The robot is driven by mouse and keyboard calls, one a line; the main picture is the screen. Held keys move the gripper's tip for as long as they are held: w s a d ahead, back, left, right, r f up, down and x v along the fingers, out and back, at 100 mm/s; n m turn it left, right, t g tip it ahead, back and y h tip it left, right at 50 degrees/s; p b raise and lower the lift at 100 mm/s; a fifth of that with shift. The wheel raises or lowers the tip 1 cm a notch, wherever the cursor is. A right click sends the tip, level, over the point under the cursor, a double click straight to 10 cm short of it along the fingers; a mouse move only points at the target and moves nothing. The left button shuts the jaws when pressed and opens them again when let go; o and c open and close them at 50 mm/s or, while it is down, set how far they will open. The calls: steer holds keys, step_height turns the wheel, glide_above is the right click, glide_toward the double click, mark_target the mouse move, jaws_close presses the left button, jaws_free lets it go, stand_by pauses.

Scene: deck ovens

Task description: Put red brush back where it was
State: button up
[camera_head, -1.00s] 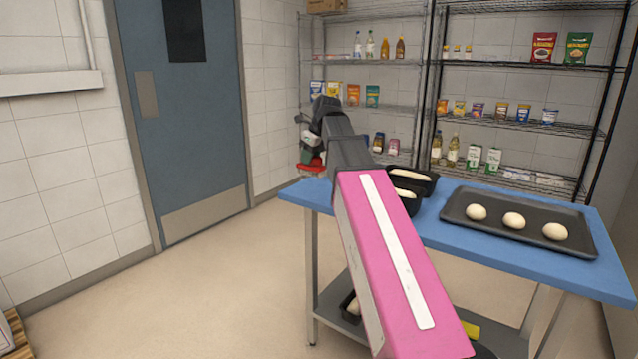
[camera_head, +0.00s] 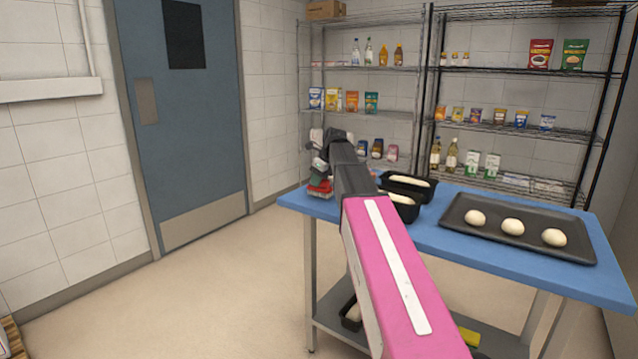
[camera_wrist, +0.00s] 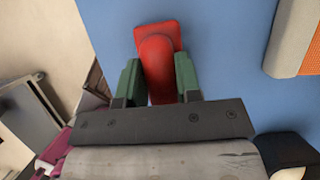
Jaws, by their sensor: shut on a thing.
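The red brush (camera_wrist: 156,45) is between the two green fingers of my gripper (camera_wrist: 158,80) in the wrist view, and the fingers are shut on it. The blue tabletop (camera_wrist: 215,45) lies behind it in that view. In the head view the red brush (camera_head: 320,188) shows at the left end of the blue table (camera_head: 460,245), just below my gripper (camera_head: 318,178). I cannot tell whether the brush touches the tabletop. My arm hides part of the table.
Black loaf tins with dough (camera_head: 408,182) stand right of my gripper. A dark tray (camera_head: 580,247) with dough balls (camera_head: 513,226) lies further right. An orange and beige object (camera_wrist: 297,40) shows at the wrist view's right edge. Wire shelves (camera_head: 520,70) stand behind the table.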

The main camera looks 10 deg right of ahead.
steer(key=shift+f, duration=0.5)
steer(key=shift+f, duration=0.1)
steer(key=o, duration=0.9)
steer(key=v, duration=1.2)
